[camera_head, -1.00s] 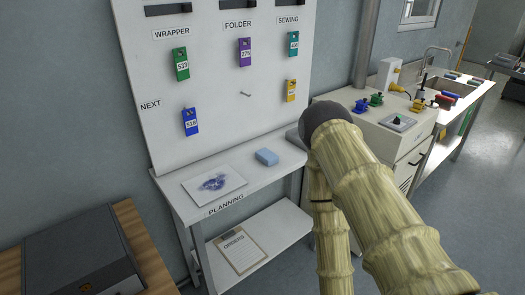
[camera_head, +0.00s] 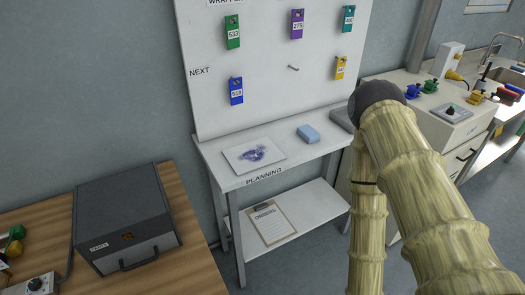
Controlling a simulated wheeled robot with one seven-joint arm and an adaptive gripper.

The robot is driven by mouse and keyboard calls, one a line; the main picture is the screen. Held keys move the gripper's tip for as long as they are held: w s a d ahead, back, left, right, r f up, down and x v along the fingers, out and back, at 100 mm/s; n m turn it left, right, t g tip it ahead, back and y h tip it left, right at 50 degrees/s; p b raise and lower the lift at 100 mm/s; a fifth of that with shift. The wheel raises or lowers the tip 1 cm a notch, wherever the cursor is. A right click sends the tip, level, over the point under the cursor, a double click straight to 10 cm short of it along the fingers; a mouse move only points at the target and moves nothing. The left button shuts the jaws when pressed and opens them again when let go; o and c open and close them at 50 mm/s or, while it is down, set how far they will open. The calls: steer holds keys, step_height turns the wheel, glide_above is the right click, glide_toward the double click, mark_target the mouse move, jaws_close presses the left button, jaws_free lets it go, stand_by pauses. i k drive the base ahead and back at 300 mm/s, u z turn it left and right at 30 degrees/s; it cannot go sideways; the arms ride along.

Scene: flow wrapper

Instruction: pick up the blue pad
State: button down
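A small light blue pad (camera_head: 308,134) lies flat on the white planning shelf (camera_head: 285,163), towards its right end. A white sheet with a blue smudge (camera_head: 254,155) lies to its left on the same shelf. My arm, in a pale yellow ribbed sleeve, rises at the right of the view, and its dark rounded joint stands to the right of the pad in the picture. My gripper is not in view, so I cannot see whether it is open or shut.
The white board (camera_head: 265,65) with numbered tags stands behind the shelf. A clipboard (camera_head: 271,223) lies on the lower shelf. A dark grey box (camera_head: 125,205) sits on a wooden table (camera_head: 185,263) at the left. A cream machine (camera_head: 435,125) stands at the right, partly behind my arm.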

mark_target(307, 132)
steer(key=z, duration=2.15)
steer(key=i, duration=1.5)
steer(key=u, duration=3.5)
